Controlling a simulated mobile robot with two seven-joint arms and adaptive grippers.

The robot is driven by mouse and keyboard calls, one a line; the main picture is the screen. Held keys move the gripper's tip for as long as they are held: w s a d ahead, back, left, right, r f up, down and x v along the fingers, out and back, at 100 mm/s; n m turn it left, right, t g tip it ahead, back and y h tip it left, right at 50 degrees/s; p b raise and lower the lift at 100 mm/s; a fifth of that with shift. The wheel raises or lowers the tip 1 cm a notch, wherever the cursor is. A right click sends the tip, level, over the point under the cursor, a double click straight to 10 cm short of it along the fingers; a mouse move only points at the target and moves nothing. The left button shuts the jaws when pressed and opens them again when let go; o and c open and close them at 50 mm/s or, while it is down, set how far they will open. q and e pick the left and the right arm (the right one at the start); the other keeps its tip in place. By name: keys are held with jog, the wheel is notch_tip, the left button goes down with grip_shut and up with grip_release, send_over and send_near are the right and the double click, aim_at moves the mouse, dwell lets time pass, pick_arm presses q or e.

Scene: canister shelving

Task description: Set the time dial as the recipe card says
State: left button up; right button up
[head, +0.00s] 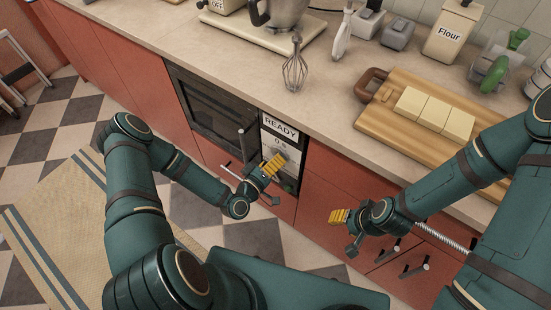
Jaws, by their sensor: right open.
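The oven's control panel (267,126) is on the red cabinet front, right of the dark oven door. Its display (281,127) reads READY, with a small readout below it that looks like "0 s". A grey round shape that may be the time dial (279,152) shows just behind my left gripper's yellow finger, which partly hides it. My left gripper (279,181) looks open in front of the lower panel; I cannot tell whether it touches. My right gripper (341,234) is open and empty in front of the red cabinets, right of the panel. I see no recipe card.
The oven door (208,104) has a bar handle. The countertop (215,58) above holds a whisk (295,67), a mixer (283,14), a cutting board (385,122) with pale blocks, and a Flour canister (453,31). Drawer handles (414,268) stick out at lower right.

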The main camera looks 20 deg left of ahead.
pick_arm(q)
jog(key=v, duration=1.1)
jog(key=shift+s, duration=0.25)
jog(key=shift+r, duration=0.1)
jog(key=d+f+m+g, duration=0.3)
jog(key=d+m+g, duration=0.3)
jog(key=g, duration=0.4)
jog(key=s+d+r+g+y, duration=0.2)
jog(key=s+r+g, duration=0.1)
jog(key=s+g, duration=0.1)
jog(key=shift+r+g, duration=0.35)
jog(key=shift+g, duration=0.25)
jog(key=shift+s+d, duration=0.15)
